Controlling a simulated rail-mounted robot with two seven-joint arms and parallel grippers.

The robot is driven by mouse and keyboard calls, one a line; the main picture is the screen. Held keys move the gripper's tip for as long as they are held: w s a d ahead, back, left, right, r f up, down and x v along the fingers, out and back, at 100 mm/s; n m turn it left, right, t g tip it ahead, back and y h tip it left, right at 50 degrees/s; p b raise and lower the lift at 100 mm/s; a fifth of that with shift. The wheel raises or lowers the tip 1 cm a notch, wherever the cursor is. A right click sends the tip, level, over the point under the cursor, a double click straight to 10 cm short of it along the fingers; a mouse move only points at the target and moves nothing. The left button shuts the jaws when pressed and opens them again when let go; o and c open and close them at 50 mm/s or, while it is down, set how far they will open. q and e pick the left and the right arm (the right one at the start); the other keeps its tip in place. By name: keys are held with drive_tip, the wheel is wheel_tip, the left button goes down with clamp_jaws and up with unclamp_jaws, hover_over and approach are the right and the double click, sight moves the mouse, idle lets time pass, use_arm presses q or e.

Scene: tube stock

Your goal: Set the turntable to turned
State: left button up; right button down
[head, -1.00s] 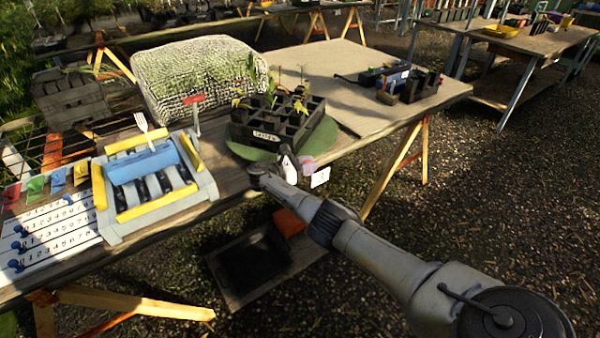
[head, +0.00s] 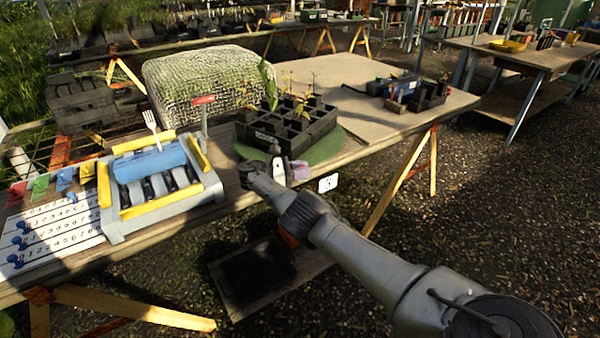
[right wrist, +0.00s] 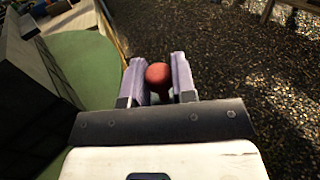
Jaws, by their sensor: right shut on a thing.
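The turntable (head: 325,150) is a green disc on the wooden bench, with a black compartment tray (head: 278,134) of seedlings on it. The disc also shows at the left of the right wrist view (right wrist: 88,68). My right gripper (head: 288,170) is at the disc's front edge, by the bench's front edge. In the right wrist view its pale purple fingers (right wrist: 158,80) are shut on a red round knob (right wrist: 158,74). The knob's join to the disc is hidden. My left gripper is not in view.
Left of the turntable stand a red-topped marker (head: 204,102) and a grey rack (head: 211,188) with yellow bars and a blue roll. A netted bale (head: 200,80) is behind. A flat board (head: 350,85) lies to the right, with another black tray (head: 425,98).

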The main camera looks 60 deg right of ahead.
idle(0.5)
drive_tip(key=c, duration=0.9)
unclamp_jaws()
drive_tip(key=shift+a, duration=0.1)
drive_tip(key=shift+c, duration=0.2)
wheel_tip(320, 180, up, 5)
drive_tip(key=p, duration=0.5)
drive_tip(key=shift+p, duration=0.35)
drive_tip(key=s+r+p, duration=0.6)
drive_tip(key=s+p, duration=0.5)
drive_tip(key=p, duration=1.2)
drive_tip(key=shift+s+d+p, duration=0.25)
drive_tip(key=shift+d+p, duration=0.05)
drive_tip(key=shift+d, duration=0.1)
